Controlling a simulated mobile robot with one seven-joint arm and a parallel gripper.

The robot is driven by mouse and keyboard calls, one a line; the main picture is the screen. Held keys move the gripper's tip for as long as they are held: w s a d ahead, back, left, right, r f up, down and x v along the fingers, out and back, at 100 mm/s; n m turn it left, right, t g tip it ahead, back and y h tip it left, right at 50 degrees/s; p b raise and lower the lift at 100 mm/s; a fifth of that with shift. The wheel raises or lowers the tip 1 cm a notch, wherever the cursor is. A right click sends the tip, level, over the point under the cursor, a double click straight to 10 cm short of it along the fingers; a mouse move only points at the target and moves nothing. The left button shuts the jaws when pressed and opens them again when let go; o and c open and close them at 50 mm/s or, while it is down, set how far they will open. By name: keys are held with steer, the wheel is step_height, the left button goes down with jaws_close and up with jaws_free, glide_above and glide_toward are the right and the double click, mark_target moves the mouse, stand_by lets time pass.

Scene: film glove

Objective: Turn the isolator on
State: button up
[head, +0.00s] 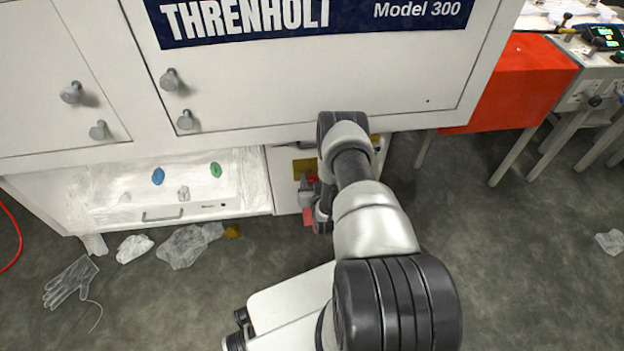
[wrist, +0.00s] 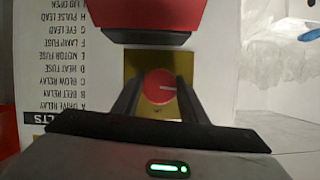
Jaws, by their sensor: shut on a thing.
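The isolator is a round red knob (wrist: 160,86) on a yellow plate (wrist: 183,62) in the wrist view. A short white mark on the knob points roughly sideways to the right there. My gripper (wrist: 158,92) is shut on the knob, one dark finger on each side. In the head view my gripper (head: 309,186) is at the lower front of the white cabinet (head: 300,90), beside a yellow plate. My arm hides much of that area, and small lettering below the knob is too blurred to read.
A red block (wrist: 150,14) is close to the knob in the wrist view. A label list (wrist: 70,70) reads upside down beside it. Left of my arm is an open bay with a drawer (head: 200,208). Gloves and film (head: 185,245) lie on the floor; a red cabinet (head: 515,85) stands right.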

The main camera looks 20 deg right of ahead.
steer(key=m+y, duration=0.1)
steer(key=m, duration=0.2)
steer(key=shift+d+t+y, duration=0.15)
steer(key=shift+t+y, duration=0.15)
steer(key=shift+t, duration=0.1)
steer(key=shift+o, duration=0.2)
steer(key=m+t+y, duration=0.1)
steer(key=m, duration=0.2)
steer(key=shift+y, duration=0.3)
steer(key=m+t+y, duration=0.1)
steer(key=m, duration=0.2)
steer(key=shift+w, duration=0.1)
steer(key=m+t, duration=0.2)
steer(key=m, duration=0.1)
steer(key=shift+r+y, duration=0.1)
steer(key=shift+y, duration=0.2)
steer(key=shift+c, duration=0.2)
steer(key=shift+m, duration=0.5)
steer(key=o, duration=1.1)
steer(key=shift+c, duration=0.2)
